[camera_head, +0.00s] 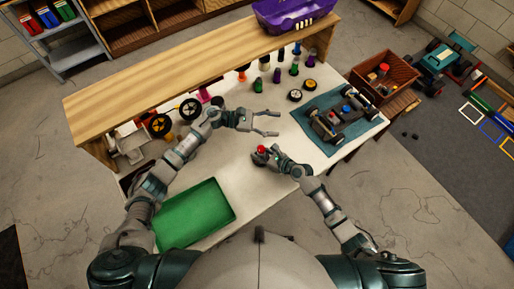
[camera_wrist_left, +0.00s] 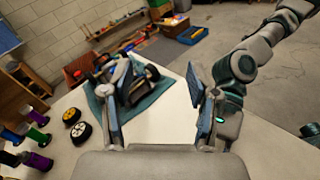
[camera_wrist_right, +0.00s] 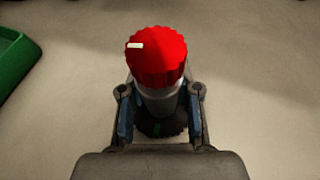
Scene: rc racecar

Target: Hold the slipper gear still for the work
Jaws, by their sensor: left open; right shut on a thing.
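The slipper gear looks like a dark toothed disc (camera_wrist_right: 160,127) low between the fingers in the right wrist view. A grey cylinder with a ribbed red cap (camera_wrist_right: 156,55) stands over it; the cap bears a white mark. My right gripper (camera_head: 266,155) is shut on this piece at the middle of the white table, with a finger on each side. The red cap also shows in the head view (camera_head: 262,149); the gear is too small to tell there. My left gripper (camera_head: 277,124) is open and empty above the table, beyond the right one. Its spread fingers show in the left wrist view (camera_wrist_left: 157,110).
A green tray (camera_head: 195,214) lies at the table's near left. A car chassis (camera_head: 342,118) sits on a teal mat (camera_head: 336,144) at right. Several coloured bottles and wheels stand along the back below a wooden shelf (camera_head: 200,62). A brown bin (camera_head: 384,76) is at far right.

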